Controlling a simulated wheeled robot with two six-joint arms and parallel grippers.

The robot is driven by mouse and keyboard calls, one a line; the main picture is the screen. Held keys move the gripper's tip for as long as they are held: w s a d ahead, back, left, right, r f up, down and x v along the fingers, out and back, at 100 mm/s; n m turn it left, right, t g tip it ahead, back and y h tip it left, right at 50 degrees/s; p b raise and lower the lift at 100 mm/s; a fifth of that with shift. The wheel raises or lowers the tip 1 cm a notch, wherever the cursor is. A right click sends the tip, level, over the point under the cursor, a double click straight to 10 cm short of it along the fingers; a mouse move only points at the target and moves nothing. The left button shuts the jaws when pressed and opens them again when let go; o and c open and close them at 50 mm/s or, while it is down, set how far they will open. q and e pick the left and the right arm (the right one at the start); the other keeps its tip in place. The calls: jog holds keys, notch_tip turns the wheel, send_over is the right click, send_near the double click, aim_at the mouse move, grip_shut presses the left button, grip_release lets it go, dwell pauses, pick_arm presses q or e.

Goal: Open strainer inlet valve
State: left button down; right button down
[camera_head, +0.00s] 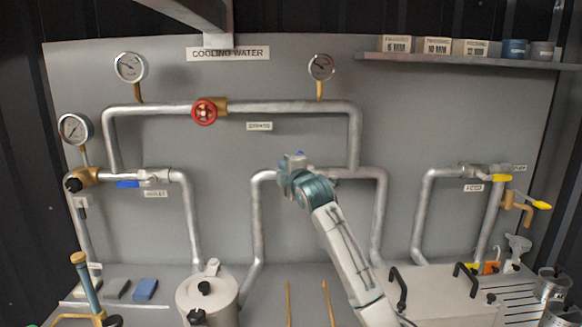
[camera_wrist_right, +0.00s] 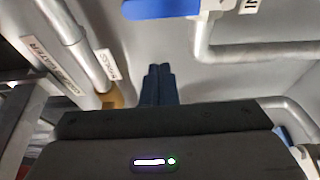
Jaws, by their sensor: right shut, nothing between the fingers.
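A valve with a blue lever (camera_head: 127,184) sits on the left pipe, beside a small label (camera_head: 155,193) that I cannot read for certain. The lever lies along the pipe's horizontal run. In the right wrist view, a blue lever (camera_wrist_right: 165,8) on a white valve body is cut off by the top edge. My right gripper (camera_wrist_right: 158,75) is shut and empty, with its dark fingers apart from that lever. In the head view, my right arm's end covers the middle pipe, and its fingertips are hidden. My left gripper is out of view.
A red handwheel (camera_head: 204,111) is on the upper bypass pipe, with gauges above. A pale canister (camera_head: 206,293) stands at the bench front. Bare grey panel (camera_head: 230,150) lies between the left and middle pipes.

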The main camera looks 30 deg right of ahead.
jog(key=d+p, duration=0.1)
jog(key=d, duration=0.1)
jog(key=w+d+p, duration=0.1)
jog(key=d+p, duration=0.1)
jog(key=shift+w, duration=0.15)
jog(key=shift+w, duration=0.1)
jog(key=shift+d, duration=0.1)
dwell(0.3)
